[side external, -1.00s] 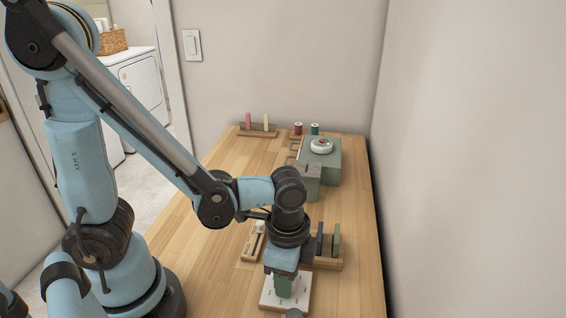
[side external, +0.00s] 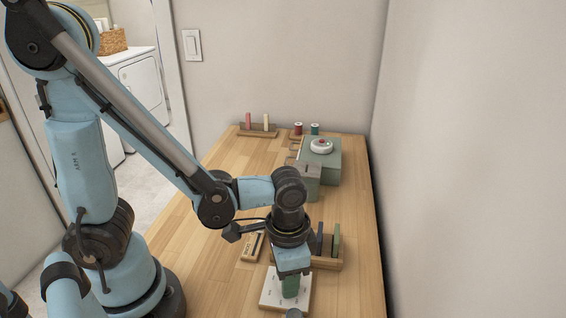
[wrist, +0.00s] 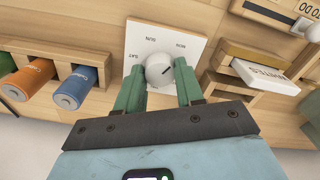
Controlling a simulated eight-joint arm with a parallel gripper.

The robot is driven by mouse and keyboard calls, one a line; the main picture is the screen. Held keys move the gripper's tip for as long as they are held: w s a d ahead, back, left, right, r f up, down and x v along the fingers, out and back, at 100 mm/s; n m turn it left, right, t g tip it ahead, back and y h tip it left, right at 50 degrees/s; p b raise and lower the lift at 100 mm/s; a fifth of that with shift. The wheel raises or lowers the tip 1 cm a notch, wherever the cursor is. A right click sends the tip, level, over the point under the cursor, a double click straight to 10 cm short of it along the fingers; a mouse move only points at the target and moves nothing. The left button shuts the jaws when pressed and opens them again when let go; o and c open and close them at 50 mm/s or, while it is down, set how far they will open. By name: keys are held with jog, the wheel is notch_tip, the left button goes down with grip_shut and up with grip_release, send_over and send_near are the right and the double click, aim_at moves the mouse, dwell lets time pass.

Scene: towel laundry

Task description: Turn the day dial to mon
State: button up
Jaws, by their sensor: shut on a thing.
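The day dial is a white square panel (wrist: 140,40) with a round light-grey knob (wrist: 159,70), which carries a short dark mark pointing up and right. My gripper (wrist: 158,74) is shut on the knob, one green finger at each side. In the side external view, my gripper (side external: 291,287) is low over the white panel (side external: 270,297), and the knob is hidden.
In the wrist view, a blue and orange cylinder (wrist: 76,87) lies in a wooden rack at left. A box marked WHITES (wrist: 264,76) is close at right. In the side external view, a green box (side external: 322,165) stands farther back; bare tabletop (side external: 190,255) lies left.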

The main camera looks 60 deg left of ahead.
dwell(0.3)
jog(key=o, duration=1)
jog(key=shift+r, duration=6.05)
jog(key=shift+w+a+n+t, duration=0.75)
jog(key=shift+a+t, duration=0.45)
jog(key=shift+a, duration=0.5)
jog(key=shift+w+a+n+t, duration=0.75)
jog(key=shift+a+t, duration=0.45)
jog(key=shift+a, duration=0.55)
jog(key=shift+w+a+n+t, duration=0.75)
jog(key=shift+a+t, duration=0.45)
jog(key=shift+a, duration=0.5)
